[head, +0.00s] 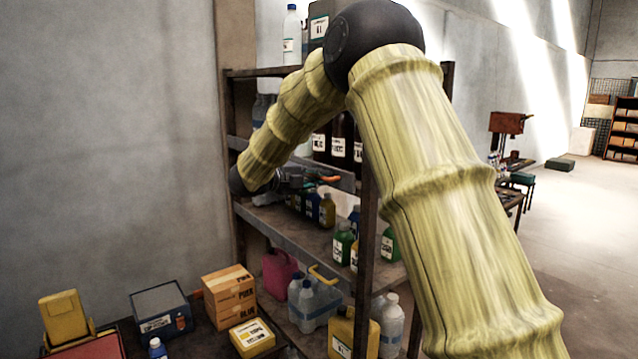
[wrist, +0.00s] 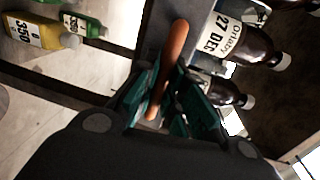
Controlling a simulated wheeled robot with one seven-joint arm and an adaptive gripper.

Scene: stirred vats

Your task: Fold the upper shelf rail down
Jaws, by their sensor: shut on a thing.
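The upper shelf rail (head: 338,180) is a grey bar along the front of the upper bottle shelf, below dark labelled bottles (head: 338,143). My arm hides much of its middle. An orange handle (head: 329,179) sticks out from it. My gripper (head: 300,182) is at the handle, partly behind my arm. In the wrist view, the teal finger pads of my gripper (wrist: 168,98) stand on both sides of the orange handle (wrist: 177,45) and are shut on it. The grey rail (wrist: 153,25) runs behind the handle there. The rail's exact tilt cannot be told.
The rack's front post (head: 367,240) stands right of the handle, close to my arm. A lower shelf (head: 290,228) holds green and yellow bottles. A cardboard box (head: 229,297) and a blue-grey case (head: 160,308) sit at the lower left. The floor at right is open.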

